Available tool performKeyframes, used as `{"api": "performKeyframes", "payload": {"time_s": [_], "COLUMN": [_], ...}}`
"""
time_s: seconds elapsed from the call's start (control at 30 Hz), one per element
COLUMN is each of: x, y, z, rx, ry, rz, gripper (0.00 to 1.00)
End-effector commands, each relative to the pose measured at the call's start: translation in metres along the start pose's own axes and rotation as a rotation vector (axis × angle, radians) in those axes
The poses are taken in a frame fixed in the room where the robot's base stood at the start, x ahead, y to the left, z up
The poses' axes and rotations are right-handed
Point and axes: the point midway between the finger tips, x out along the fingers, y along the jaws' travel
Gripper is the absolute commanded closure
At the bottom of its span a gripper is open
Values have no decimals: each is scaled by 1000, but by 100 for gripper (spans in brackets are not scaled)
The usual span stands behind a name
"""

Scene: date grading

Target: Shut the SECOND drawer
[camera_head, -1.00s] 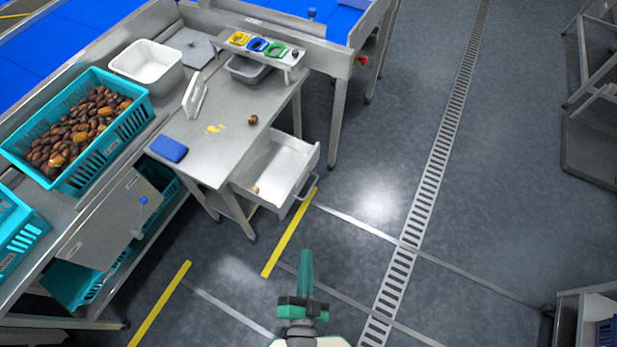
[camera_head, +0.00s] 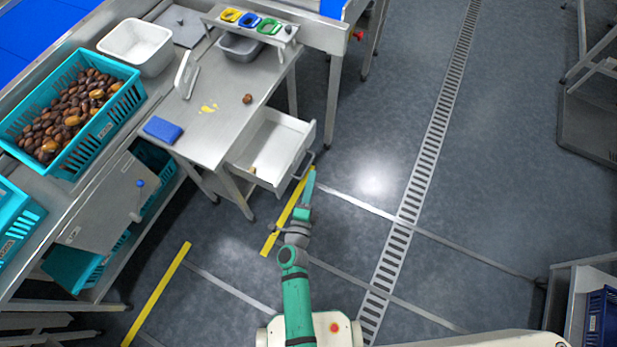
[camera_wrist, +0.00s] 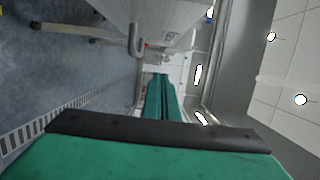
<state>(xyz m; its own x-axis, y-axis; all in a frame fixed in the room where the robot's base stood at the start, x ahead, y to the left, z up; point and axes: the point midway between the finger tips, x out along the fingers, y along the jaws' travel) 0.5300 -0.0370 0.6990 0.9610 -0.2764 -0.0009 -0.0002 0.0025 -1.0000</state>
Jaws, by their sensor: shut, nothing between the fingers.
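One drawer (camera_head: 276,138) stands pulled out under the steel table, with a small brown date lying in it. No number that I can read shows on it, so I cannot tell whether it is the second. Its bar handle (camera_head: 304,166) is on the front face; the front and handle also fill the upper part of the wrist view (camera_wrist: 136,42). My gripper (camera_head: 311,174) is shut and empty, with its tips close to the handle's right end. I cannot tell whether they touch. In the wrist view the closed fingers (camera_wrist: 160,80) point toward the drawer front.
The steel table (camera_head: 215,125) carries a blue pad (camera_head: 162,130), a date (camera_head: 247,99) and a yellow smear. A teal crate of dates (camera_head: 112,108) stands on the left bench. The floor (camera_head: 370,180) right of the drawer is clear.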

Motion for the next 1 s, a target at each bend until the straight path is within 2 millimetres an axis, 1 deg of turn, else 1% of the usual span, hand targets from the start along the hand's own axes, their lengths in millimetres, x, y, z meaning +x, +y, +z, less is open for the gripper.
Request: {"api": "performKeyframes", "payload": {"time_s": [0.03,0.1,0.4,0.53,0.7,1.0], "x": [11,24,78,80,84,84], "y": [-2,-2,-2,-1,0,0], "z": [0,0,0,20,34,39], "rx": [1,0,-1,0,-2,-3], "ry": [2,2,1,-1,-1,0], "rz": [-4,-4,-3,-1,-1,0], "gripper": [100,100,100,100,100,100]}}
